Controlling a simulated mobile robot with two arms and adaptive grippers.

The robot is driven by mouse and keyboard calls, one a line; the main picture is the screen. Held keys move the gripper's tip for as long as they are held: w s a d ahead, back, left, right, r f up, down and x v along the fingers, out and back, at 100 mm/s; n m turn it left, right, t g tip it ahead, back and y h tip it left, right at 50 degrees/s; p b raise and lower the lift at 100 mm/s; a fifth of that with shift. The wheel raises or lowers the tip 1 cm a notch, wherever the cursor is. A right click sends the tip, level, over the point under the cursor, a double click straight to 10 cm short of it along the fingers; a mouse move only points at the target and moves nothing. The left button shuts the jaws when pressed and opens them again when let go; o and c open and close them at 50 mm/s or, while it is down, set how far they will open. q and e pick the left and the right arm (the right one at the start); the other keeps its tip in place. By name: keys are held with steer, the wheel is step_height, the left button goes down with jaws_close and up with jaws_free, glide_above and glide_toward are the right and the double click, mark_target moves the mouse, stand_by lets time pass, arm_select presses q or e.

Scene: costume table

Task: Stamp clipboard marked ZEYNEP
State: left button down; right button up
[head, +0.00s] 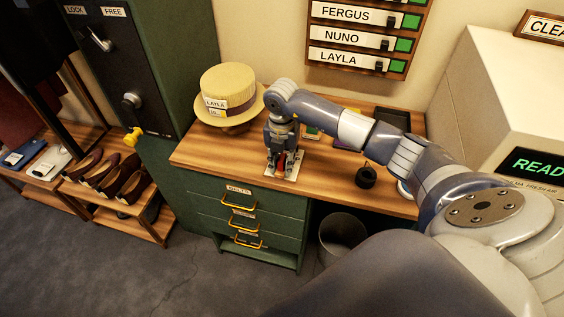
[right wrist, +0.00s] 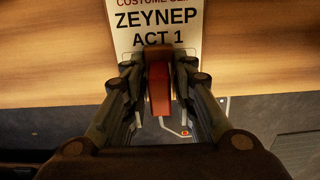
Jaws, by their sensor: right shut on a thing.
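A white card marked ZEYNEP ACT 1 (right wrist: 156,20), the clipboard, lies at the front edge of the wooden desk. It also shows in the head view (head: 293,172), partly hidden by my right gripper. My right gripper (head: 282,158) points down over it and is shut on a red block-like thing, which looks like the stamp (right wrist: 159,85). In the right wrist view the stamp stands between my fingers, below the lettering, and covers part of the card. I cannot tell whether it touches the card. My left gripper is not in view.
A straw hat tagged LAYLA (head: 230,92) stands at the desk's left end. A small black round object (head: 366,177) sits to the right, near a dark tray (head: 391,117). Green drawers (head: 246,218) are under the desk, with a bin (head: 341,235) beside them. A white machine (head: 505,100) stands at right.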

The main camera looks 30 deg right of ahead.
steer(key=shift+r+p, duration=2.45)
steer(key=shift+r, duration=1.05)
